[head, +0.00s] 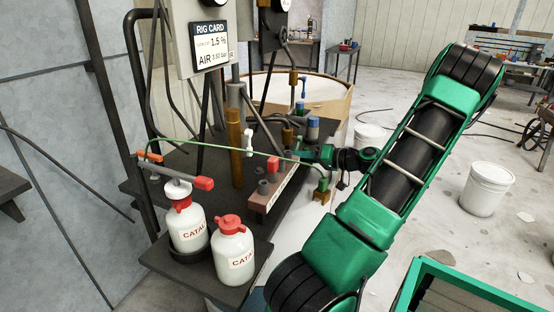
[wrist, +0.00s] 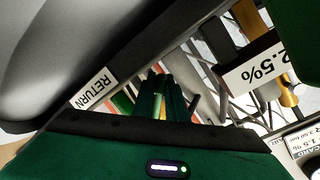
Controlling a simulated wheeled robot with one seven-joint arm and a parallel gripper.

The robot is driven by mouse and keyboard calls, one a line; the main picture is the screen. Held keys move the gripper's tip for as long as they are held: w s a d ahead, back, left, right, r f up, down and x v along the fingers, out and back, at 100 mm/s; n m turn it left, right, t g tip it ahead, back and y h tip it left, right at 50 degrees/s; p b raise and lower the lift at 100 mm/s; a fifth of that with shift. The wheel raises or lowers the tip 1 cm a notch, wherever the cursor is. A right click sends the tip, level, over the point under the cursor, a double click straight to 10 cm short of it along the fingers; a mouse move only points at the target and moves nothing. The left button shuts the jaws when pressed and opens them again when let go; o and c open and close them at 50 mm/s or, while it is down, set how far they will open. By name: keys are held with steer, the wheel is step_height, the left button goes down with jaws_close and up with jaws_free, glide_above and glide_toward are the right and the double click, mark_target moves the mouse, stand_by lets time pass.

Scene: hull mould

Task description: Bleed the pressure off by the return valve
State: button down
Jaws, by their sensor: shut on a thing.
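My gripper (head: 301,154) reaches in from the right over a reddish valve block (head: 262,196) with a pale label strip on its front. Its fingers are shut at a small handle beside the block, which I take for the return valve's; the fingers mostly hide it. A red knob (head: 273,163) shows just left of the fingertips. In the wrist view the dark green fingers (wrist: 163,103) are close together, and a white label reading RETURN (wrist: 95,88) lies just left of them. The valve's exact position cannot be told.
Two white catalyst bottles (head: 235,252) with red caps stand at the front left. A thin green hose (head: 220,146) arcs over the block. A rig card (head: 209,47) hangs behind. A white bucket (head: 487,190) stands on the open floor at right.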

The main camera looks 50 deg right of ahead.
steer(key=shift+d+f, duration=0.1)
stand_by(0.3)
steer(key=c, duration=1.8)
jaws_free()
steer(key=shift+o, duration=0.2)
